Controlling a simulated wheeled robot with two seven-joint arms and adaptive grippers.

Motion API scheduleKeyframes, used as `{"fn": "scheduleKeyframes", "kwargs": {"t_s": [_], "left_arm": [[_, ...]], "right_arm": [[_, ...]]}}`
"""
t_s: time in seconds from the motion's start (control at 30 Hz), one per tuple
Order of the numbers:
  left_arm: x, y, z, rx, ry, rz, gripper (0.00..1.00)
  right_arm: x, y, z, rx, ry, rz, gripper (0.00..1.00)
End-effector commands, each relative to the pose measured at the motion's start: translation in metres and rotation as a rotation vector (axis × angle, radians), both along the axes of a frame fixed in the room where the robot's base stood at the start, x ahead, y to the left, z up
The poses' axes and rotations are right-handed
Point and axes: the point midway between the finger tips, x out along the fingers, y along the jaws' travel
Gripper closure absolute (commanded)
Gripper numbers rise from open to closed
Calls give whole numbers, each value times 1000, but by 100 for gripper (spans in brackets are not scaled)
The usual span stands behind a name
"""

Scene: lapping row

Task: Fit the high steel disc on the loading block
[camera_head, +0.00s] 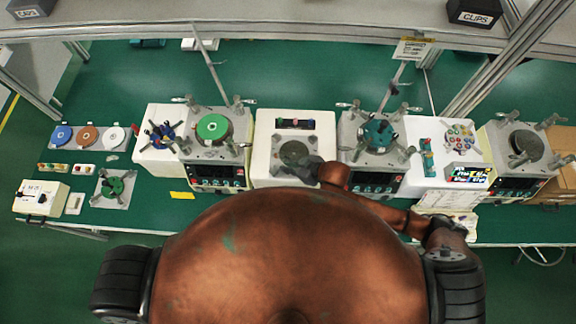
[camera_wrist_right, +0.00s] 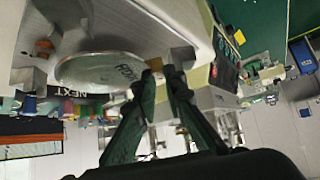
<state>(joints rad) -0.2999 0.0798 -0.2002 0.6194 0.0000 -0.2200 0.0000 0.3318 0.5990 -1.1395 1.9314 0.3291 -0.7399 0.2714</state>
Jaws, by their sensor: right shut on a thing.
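The steel disc (camera_head: 294,152) is grey and round and shows over the white middle unit in the head view. In the right wrist view the disc (camera_wrist_right: 95,70) is pale, with dark lettering on its face. My right gripper (camera_head: 308,171) reaches in from the right and is at the disc's near edge. In the wrist view its fingertips (camera_wrist_right: 163,74) are closed at the disc's rim. The loading block (camera_head: 275,166) is the pale block around and under the disc. I cannot tell whether the disc is seated on it or just above. My left gripper is not in view.
Lapping machines stand close on both sides, one with a green disc (camera_head: 213,128) and one with a dark teal top (camera_head: 378,133). Blue (camera_head: 62,135), brown and white discs lie on a tray at the left. A dark slot (camera_head: 294,124) lies behind the steel disc.

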Motion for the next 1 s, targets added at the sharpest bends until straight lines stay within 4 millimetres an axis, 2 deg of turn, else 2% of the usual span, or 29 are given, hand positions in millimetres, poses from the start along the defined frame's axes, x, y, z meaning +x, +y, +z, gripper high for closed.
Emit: {"fn": "scheduleKeyframes", "kwargs": {"t_s": [0.27, 1.0], "left_arm": [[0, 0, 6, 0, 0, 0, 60], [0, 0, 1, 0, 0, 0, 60]], "right_arm": [[0, 0, 2, 1, -2, 0, 100], [0, 1, -8, 2, -2, 1, 100]]}}
